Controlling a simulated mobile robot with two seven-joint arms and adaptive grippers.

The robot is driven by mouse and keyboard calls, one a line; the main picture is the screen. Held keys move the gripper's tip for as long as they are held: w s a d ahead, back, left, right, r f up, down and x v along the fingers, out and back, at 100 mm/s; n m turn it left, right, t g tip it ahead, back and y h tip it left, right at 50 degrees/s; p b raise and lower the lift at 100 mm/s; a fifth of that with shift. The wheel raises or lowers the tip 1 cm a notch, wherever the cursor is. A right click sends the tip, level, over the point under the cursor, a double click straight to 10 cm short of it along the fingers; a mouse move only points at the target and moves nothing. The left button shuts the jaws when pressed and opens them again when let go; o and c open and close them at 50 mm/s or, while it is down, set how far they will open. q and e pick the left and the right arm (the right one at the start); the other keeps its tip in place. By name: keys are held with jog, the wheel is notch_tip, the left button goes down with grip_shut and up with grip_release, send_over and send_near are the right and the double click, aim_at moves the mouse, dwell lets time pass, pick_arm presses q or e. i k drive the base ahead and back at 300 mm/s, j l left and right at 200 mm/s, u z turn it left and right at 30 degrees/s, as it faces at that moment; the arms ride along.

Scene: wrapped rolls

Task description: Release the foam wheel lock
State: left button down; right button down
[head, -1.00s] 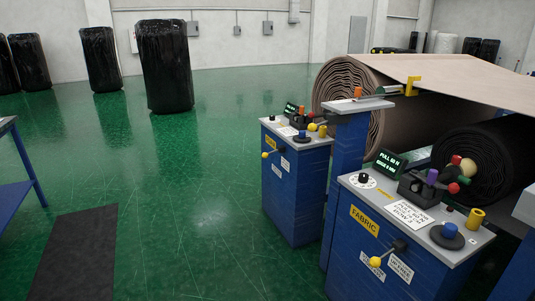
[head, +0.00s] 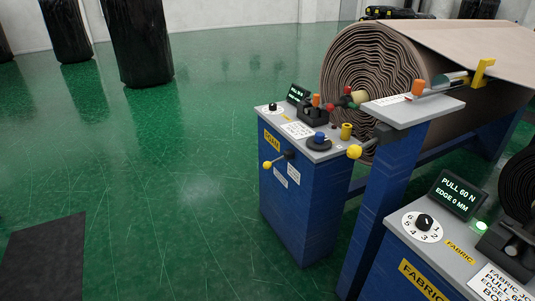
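The blue console with a yellow label that seems to read FOAM (head: 271,141) stands in the middle of the head view. A lever with a yellow knob (head: 267,165) sticks out to the left from a black hub on its front face, above white labels too small to read. A second yellow knob (head: 354,152) shows at the console's right side, near the grey-topped post. I cannot tell from the labels which of these is the wheel lock. Neither of my grippers is in view.
A second blue console labelled FABRIC (head: 424,280) stands at lower right, its display (head: 457,195) reading PULL 60 N, EDGE 0 MM. A grey-topped blue post (head: 400,170) stands between the consoles. A large brown roll (head: 375,85) lies behind. Green floor (head: 170,200) at left is clear around a dark mat (head: 45,255).

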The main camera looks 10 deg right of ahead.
aim_at(266, 165)
jog(key=i+j, duration=0.1)
jog(key=i, duration=1.35)
